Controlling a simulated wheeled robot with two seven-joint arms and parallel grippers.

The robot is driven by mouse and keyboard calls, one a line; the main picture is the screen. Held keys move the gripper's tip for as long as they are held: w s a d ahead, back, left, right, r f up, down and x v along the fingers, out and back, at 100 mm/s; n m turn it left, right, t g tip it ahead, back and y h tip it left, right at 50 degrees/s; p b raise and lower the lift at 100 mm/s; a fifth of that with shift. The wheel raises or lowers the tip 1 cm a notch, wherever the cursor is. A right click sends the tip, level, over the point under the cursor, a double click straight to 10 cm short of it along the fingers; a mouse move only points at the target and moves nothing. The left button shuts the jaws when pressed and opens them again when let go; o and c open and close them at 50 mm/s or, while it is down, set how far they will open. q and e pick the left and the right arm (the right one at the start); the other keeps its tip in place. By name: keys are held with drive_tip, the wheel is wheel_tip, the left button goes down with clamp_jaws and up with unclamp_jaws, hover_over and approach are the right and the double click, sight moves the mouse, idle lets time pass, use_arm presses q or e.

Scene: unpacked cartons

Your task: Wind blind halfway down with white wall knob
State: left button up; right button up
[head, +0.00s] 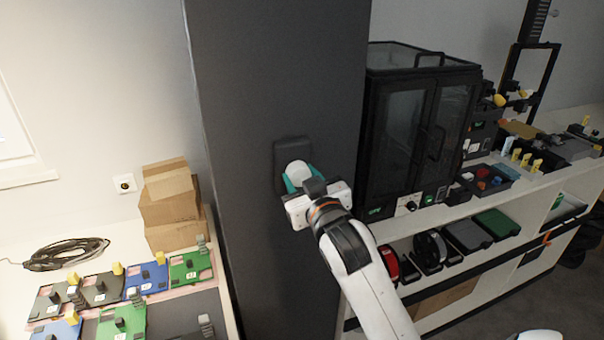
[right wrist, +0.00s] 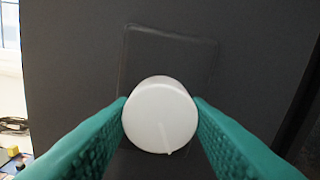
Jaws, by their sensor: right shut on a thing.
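The white wall knob (head: 298,172) is round and sits on a dark plate (head: 292,150) on the dark grey pillar. In the right wrist view the knob (right wrist: 160,115) faces me, with a thin mark on its face pointing down and slightly right. My right gripper (head: 299,180) has teal fingers and is shut on the knob, one finger on each side, as the right wrist view (right wrist: 160,112) shows. The blind is not clearly visible; only part of a window (head: 14,140) shows at the left edge. My left gripper is not in view.
A black glass-doored cabinet machine (head: 415,135) stands close to the right of the pillar on a white shelf unit. The air in front of the pillar is clear.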

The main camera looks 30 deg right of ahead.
drive_tip(key=m+p, duration=0.2)
drive_tip(key=m, duration=0.3)
drive_tip(key=shift+f+m+p, duration=0.1)
drive_tip(key=shift+m+p, duration=0.2)
drive_tip(key=shift+m, duration=0.1)
idle(0.3)
drive_tip(key=o, duration=1)
drive_tip(key=p+v, duration=0.5)
drive_tip(key=v, duration=0.7)
drive_tip(key=shift+a+p, duration=0.1)
drive_tip(key=shift+p, duration=0.25)
